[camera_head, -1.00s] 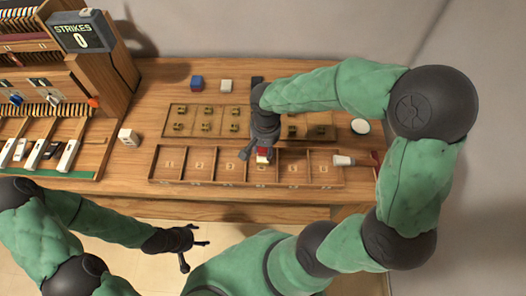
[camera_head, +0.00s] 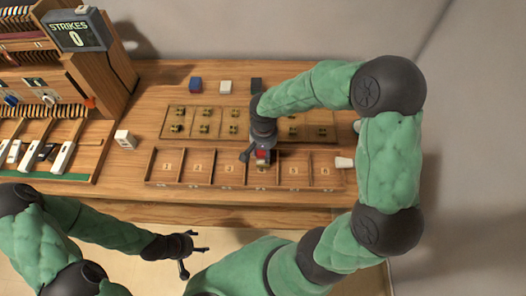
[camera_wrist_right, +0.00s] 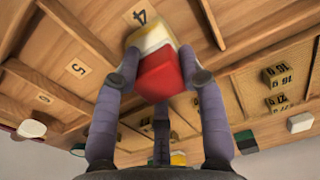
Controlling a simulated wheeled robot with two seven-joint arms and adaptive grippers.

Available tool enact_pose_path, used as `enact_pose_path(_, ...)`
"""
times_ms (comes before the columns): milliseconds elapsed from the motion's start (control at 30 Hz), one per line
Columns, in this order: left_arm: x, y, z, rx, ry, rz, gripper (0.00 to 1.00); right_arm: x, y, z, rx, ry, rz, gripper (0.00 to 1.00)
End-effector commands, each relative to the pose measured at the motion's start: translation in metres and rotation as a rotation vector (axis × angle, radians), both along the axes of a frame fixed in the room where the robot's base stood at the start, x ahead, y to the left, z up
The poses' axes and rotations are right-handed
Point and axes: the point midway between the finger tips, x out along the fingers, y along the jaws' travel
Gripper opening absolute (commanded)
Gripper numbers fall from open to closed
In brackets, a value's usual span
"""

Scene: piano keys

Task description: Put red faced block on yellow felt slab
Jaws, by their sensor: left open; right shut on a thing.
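My right gripper (camera_head: 256,155) is shut on the red faced block (camera_head: 263,155), over compartment 4 of the numbered wooden tray (camera_head: 160,184). In the right wrist view the block's red face (camera_wrist_right: 160,80) lies between the two fingers of the right gripper (camera_wrist_right: 160,68). A cream and yellow piece (camera_wrist_right: 150,38) shows just beyond the red, near the number 4. I cannot tell whether it is the yellow felt slab or part of the block, or whether there is a gap. My left gripper (camera_head: 197,262) is open and empty, in front of the table.
A board with several small brass pieces (camera_head: 204,128) lies behind the tray. Blue (camera_head: 195,84), white (camera_head: 226,87) and dark (camera_head: 256,84) blocks stand at the back.

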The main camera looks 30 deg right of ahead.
Motion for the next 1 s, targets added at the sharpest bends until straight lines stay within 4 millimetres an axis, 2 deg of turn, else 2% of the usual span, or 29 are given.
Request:
enact_pose_path(167,0.0,0.0,-0.004,0.0,0.0,0.0,0.67,0.0,0.0,-0.004,0.0,0.0,0.0,0.19)
enact_pose_path(200,0.0,0.0,-0.004,0.0,0.0,0.0,0.67,0.0,0.0,-0.004,0.0,0.0,0.0,0.47)
enact_pose_path(267,0.0,0.0,-0.003,0.0,0.0,0.0,0.67,0.0,0.0,-0.003,0.001,0.001,0.0,0.64)
enact_pose_path(600,0.0,0.0,-0.003,0.0,0.0,0.0,0.67,0.0,0.0,-0.003,0.001,0.001,0.0,0.65)
enact_pose_path(733,0.0,0.0,0.003,0.0,0.0,0.0,0.67,0.0,0.0,0.003,0.0,0.0,0.0,0.65)
enact_pose_path(867,0.0,0.0,0.009,0.0,0.0,0.0,0.67,0.0,0.0,0.024,-0.001,-0.002,0.0,0.65)
enact_pose_path(1000,0.0,0.0,0.019,0.0,0.0,0.0,0.67,0.0,0.0,0.054,-0.001,-0.002,0.001,0.65)
